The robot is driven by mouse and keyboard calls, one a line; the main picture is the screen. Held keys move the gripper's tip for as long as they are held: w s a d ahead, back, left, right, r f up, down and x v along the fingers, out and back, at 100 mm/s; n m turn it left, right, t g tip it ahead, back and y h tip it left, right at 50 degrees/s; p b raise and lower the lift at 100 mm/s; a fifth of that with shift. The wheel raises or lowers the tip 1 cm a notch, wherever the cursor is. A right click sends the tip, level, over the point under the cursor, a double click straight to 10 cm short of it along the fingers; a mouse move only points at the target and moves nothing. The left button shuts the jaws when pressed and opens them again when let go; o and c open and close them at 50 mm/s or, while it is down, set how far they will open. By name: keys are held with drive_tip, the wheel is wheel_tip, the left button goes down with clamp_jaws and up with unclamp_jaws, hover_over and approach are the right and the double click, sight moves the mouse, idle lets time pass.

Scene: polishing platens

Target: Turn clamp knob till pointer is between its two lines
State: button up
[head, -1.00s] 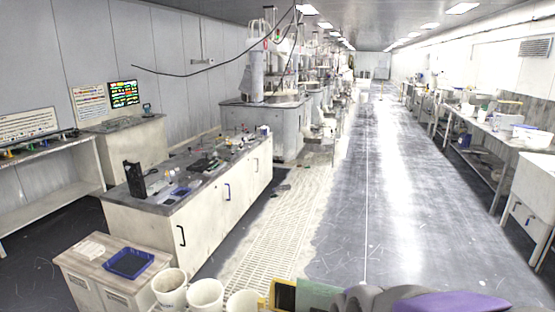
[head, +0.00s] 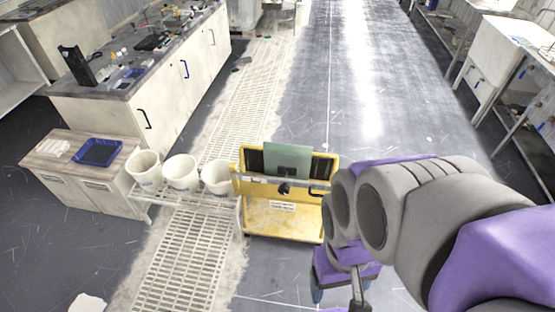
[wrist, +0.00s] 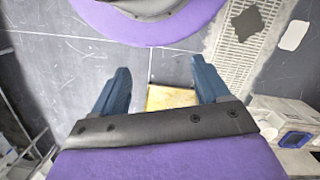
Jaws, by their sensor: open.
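A dark knob (head: 284,188) sits on the front bar of a yellow cart (head: 284,219), below a grey-green panel (head: 288,158) standing in the cart. It looks like the clamp knob, but its pointer and two lines are too small to make out. My gripper (wrist: 163,82) is open and empty in the wrist view, its two blue fingers wide apart. A yellow patch, apparently part of the cart, shows beyond and between the fingers. The knob cannot be made out in the wrist view. In the head view my arm folds down to the right of the cart, apart from the knob.
White buckets (head: 180,172) stand on a low rack left of the cart. A low cabinet (head: 62,165) with a blue tray (head: 97,152) is further left, and a workbench (head: 160,95) behind. The floor (head: 350,100) behind and right of the cart is open.

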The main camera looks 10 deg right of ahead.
drive_tip(key=w+a+f+m+t, duration=0.1)
drive_tip(key=w+a+f+t, duration=0.4)
drive_tip(key=w, duration=0.8)
drive_tip(key=w+a+f+m, duration=0.1)
drive_tip(key=w+a+f, duration=0.45)
drive_tip(key=w, duration=0.75)
drive_tip(key=w+a+f+m+t, duration=0.1)
drive_tip(key=w+a+f+t, duration=0.15)
drive_tip(key=w+f, duration=0.75)
drive_tip(key=t+h+p, duration=0.2)
drive_tip(key=t+h, duration=0.5)
drive_tip(key=t, duration=0.4)
approach(283, 192)
drive_tip(key=b+x, duration=0.5)
drive_tip(key=x, duration=0.4)
drive_tip(key=shift+w+f, duration=0.15)
drive_tip(key=shift+w, duration=0.05)
